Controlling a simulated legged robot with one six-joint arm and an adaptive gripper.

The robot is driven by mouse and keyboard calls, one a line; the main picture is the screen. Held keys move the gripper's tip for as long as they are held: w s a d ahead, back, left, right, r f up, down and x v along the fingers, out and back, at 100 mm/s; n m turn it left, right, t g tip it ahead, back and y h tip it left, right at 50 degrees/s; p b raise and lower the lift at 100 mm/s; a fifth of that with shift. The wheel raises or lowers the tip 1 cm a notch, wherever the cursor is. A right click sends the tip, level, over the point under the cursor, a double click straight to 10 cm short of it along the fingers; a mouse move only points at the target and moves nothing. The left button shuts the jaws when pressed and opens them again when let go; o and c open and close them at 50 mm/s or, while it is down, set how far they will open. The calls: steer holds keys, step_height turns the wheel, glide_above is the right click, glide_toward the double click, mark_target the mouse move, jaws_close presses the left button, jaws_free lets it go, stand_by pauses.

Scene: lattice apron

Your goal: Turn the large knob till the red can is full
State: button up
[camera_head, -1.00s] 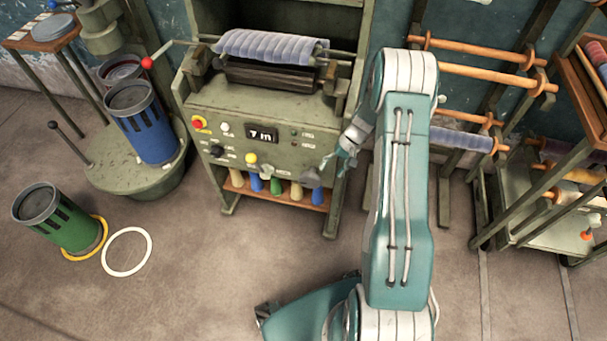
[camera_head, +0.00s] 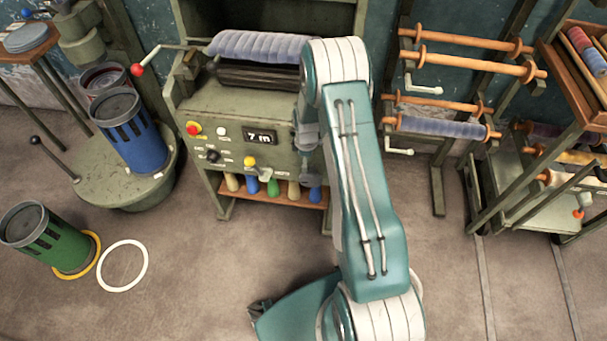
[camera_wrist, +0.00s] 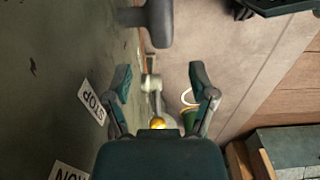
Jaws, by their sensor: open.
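A black knob (camera_head: 213,157) with small labels around it sits on the green machine panel (camera_head: 240,110) in the head view. The red can (camera_head: 108,74) stands on the round turntable, mostly hidden behind the blue can (camera_head: 137,135); its fill level cannot be told. My gripper (camera_wrist: 162,88) is open and empty in the wrist view, fingers spread beside the panel face. A dark rounded part (camera_wrist: 158,22) projects ahead of the fingers; I cannot tell which control it is. A yellow-tipped lever (camera_wrist: 157,123) shows between the fingers. In the head view my arm mostly hides the gripper.
The panel display (camera_head: 260,136) reads 7 m. A red button (camera_head: 194,128) and a red-balled crank (camera_head: 137,69) are at the machine's left. A green can (camera_head: 60,245) stands on the floor by a white ring (camera_head: 123,265). Racks with rollers (camera_head: 440,127) stand right.

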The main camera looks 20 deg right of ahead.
mark_target(305, 176)
steer(key=f, duration=0.7)
steer(key=shift+a+f, duration=0.25)
steer(key=shift+a, duration=0.15)
steer(key=shift+d+f, duration=0.15)
steer(key=shift+d, duration=0.25)
steer(key=c, duration=0.8)
jaws_close()
steer(key=shift+a, duration=0.2)
